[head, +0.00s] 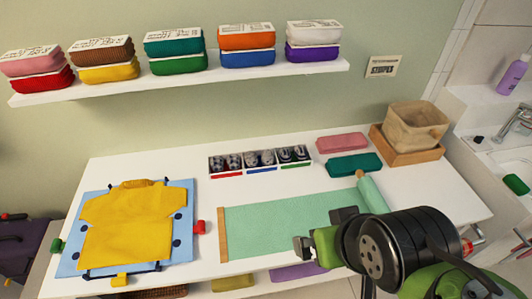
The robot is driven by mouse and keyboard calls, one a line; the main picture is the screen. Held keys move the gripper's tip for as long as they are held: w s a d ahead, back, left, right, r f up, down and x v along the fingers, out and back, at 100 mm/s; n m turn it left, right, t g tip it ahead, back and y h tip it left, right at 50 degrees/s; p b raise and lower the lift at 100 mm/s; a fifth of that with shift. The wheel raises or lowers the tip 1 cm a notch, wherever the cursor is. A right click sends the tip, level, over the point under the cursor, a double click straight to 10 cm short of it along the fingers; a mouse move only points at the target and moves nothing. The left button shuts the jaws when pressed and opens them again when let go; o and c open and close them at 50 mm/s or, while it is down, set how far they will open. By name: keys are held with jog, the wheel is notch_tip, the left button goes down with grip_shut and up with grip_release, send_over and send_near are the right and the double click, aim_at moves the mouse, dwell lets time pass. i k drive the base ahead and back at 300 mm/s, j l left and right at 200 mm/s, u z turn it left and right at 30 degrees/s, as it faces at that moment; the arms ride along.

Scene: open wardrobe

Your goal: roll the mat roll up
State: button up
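The mat roll is a green mat (275,226) that lies mostly flat on the white table. A wooden strip (223,235) edges its left end. Its right end is a rolled part (372,192) with a wooden rod end showing at the top. My gripper (322,231) is over the front right part of the mat, left of the rolled part. Its two dark fingers look spread apart with nothing between them. My arm hides the mat's lower right corner and the lower end of the roll. Contact with the mat cannot be told.
A yellow shirt (130,225) lies on a blue board (68,247) at left. A divided box (259,160) stands behind the mat. Pink (342,142) and teal (354,165) folded cloths and a wooden tray (400,154) with a fabric bin (416,122) stand back right.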

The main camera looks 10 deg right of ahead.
aim_at(377, 204)
jog(key=z, duration=1.25)
jog(key=i+u, duration=0.3)
jog(key=u, duration=0.3)
jog(key=i, duration=0.1)
